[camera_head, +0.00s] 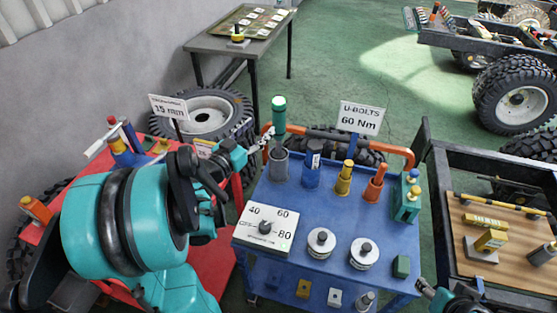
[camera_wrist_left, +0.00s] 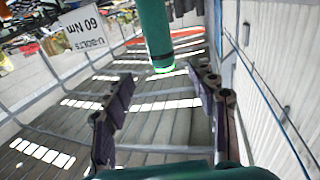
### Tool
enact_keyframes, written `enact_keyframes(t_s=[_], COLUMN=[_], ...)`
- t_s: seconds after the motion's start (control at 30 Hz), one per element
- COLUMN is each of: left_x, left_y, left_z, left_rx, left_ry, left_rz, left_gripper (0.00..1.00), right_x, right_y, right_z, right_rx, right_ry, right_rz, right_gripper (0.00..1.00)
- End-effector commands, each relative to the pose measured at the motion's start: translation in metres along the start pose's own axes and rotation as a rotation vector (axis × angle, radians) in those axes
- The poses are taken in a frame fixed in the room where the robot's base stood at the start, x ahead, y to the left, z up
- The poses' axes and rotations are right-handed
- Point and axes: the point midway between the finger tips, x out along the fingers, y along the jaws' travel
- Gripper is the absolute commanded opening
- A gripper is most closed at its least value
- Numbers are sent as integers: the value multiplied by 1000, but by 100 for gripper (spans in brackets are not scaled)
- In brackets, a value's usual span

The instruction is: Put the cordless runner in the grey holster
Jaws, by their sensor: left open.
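The cordless runner, a green upright cylinder with a bright green top (camera_head: 279,116), stands in the mouth of the grey holster (camera_head: 279,168) at the back left of the blue cart. How deep it sits is hard to tell. My left gripper (camera_head: 264,139) is at the runner's left side. In the left wrist view, upside down, the runner (camera_wrist_left: 158,35) hangs from the top edge with its glowing ring end near the gap between my open left fingers (camera_wrist_left: 162,75), touching neither visibly. My right gripper (camera_head: 436,289) is partly in view at the bottom right; its jaws are unclear.
Blue (camera_head: 312,168), yellow (camera_head: 343,180) and orange (camera_head: 374,185) holsters stand to the right of the grey one. A dial box (camera_head: 265,230) and round pieces (camera_head: 321,243) sit in front. A red cart (camera_head: 215,255) stands left.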

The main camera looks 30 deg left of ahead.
Motion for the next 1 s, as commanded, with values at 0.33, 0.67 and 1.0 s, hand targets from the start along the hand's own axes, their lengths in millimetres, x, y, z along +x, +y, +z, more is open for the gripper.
enact_keyframes(t_s=[0.33,0.67,1.0], left_x=[-20,-136,-161], left_y=[163,230,221], left_z=[40,88,90], left_rx=[-101,-42,-10], left_ry=[-445,-908,-948], left_rz=[231,77,-29], left_gripper=[58,58,58], right_x=[0,0,0], right_y=[0,0,0], right_z=[0,0,0], right_rx=[0,0,0], right_ry=[0,0,0], right_rz=[0,0,0], right_gripper=[55,55,55])
